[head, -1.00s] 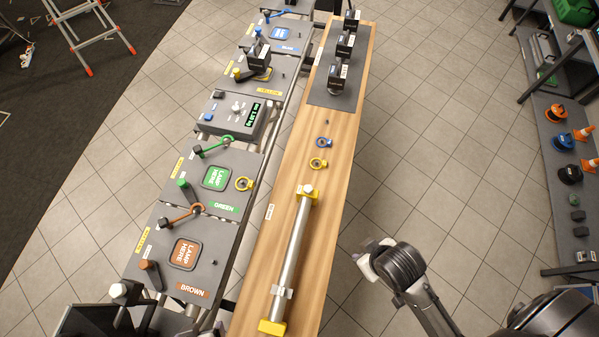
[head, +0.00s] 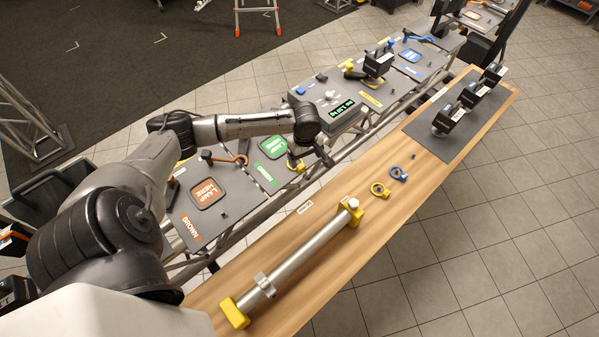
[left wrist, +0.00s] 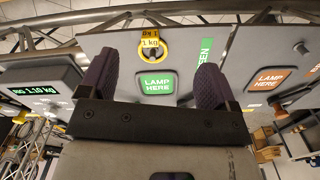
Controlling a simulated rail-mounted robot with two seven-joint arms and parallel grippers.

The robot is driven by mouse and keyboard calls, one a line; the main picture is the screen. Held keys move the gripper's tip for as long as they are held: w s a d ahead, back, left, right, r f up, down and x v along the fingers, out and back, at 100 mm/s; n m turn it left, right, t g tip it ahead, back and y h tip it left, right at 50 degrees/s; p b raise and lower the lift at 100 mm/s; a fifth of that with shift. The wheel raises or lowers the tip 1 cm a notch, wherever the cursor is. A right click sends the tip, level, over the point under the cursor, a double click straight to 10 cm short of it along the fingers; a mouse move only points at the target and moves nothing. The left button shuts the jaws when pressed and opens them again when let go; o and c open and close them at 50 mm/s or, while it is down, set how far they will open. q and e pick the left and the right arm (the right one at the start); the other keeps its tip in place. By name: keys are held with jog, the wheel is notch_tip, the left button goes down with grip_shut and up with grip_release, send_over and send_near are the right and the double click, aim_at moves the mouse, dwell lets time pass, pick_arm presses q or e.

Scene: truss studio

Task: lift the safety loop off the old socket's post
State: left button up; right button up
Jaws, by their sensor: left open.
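A yellow safety loop (head: 296,165) stands at the edge of the green-labelled panel (head: 262,170), partly hidden by my left gripper in the head view. In the left wrist view the yellow loop (left wrist: 153,45) shows as a ring with a "1 kg" tag, lying around or over a small post; which one I cannot tell. My left gripper (head: 320,156) is over the panel, close to the loop. In the left wrist view its two dark fingers (left wrist: 157,64) are spread and empty, with the loop beyond them and the green LAMP HERE pad (left wrist: 158,83) between them.
On the wooden bench (head: 410,220) lie a yellow ring (head: 379,190), a blue ring (head: 398,173) and a metal tube (head: 300,250) with yellow ends. A brown panel (head: 208,195) and a scale with a green display (head: 338,110) flank the green panel. Black lamps (head: 449,117) stand on a dark mat.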

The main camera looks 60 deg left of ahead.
pick_arm(q)
jog(key=w+a+n, duration=0.1)
jog(key=a+n, duration=0.2)
jog(key=a, duration=0.1)
jog(key=b, duration=0.1)
send_over(301, 166)
notch_tip(301, 166, down, 6)
jog(key=shift+a+f, duration=0.1)
jog(key=shift+f, duration=3.05)
jog(key=c, duration=1.4)
jog(key=shift+r, duration=0.1)
